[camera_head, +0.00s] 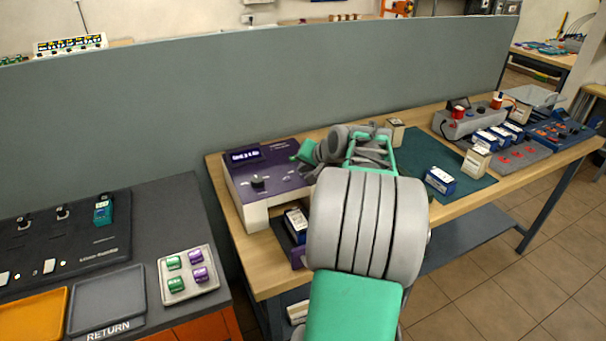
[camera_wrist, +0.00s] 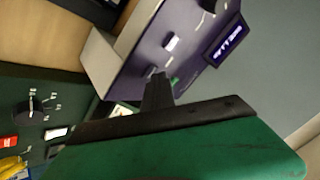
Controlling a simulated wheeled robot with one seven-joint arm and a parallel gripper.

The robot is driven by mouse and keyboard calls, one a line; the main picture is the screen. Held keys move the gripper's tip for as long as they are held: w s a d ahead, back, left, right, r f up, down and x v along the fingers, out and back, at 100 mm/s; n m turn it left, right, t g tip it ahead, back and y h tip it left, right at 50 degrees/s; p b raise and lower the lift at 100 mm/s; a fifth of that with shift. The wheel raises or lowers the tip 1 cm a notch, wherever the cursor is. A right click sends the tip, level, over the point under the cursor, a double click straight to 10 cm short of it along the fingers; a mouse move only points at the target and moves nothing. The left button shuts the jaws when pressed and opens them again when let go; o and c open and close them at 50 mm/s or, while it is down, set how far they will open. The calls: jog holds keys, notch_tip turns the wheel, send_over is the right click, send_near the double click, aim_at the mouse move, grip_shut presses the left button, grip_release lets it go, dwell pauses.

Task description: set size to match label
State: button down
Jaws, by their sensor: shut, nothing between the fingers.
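A purple and white machine (camera_head: 246,215) stands at the left end of the wooden bench. Its top has a lit display (camera_head: 245,155), too small to read, and a dark knob (camera_head: 258,182). A dark blue and white labelled battery (camera_head: 296,222) sits at its front, partly hidden by my arm; I cannot read its label. In the wrist view, the machine (camera_wrist: 150,58) shows its lit display (camera_wrist: 229,42) and a white part (camera_wrist: 171,42). My gripper (camera_wrist: 158,88) is shut and empty, at the machine's edge in the picture. In the head view my arm mostly hides its fingers.
A green mat (camera_head: 425,150) holds a blue and white battery (camera_head: 440,180) and cream boxes. Grey and blue devices (camera_head: 470,122) fill the bench's right. A dark table at left holds a tray of green and purple blocks (camera_head: 188,300). A grey partition (camera_head: 250,85) stands behind.

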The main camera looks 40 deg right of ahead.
jog(key=shift+r+p, duration=0.55)
jog(key=shift+r, duration=0.2)
jog(key=shift+r, duration=0.1)
notch_tip(320, 180, up, 5)
jog(key=p, duration=0.3)
jog(key=shift+p, duration=0.35)
dwell(2.1)
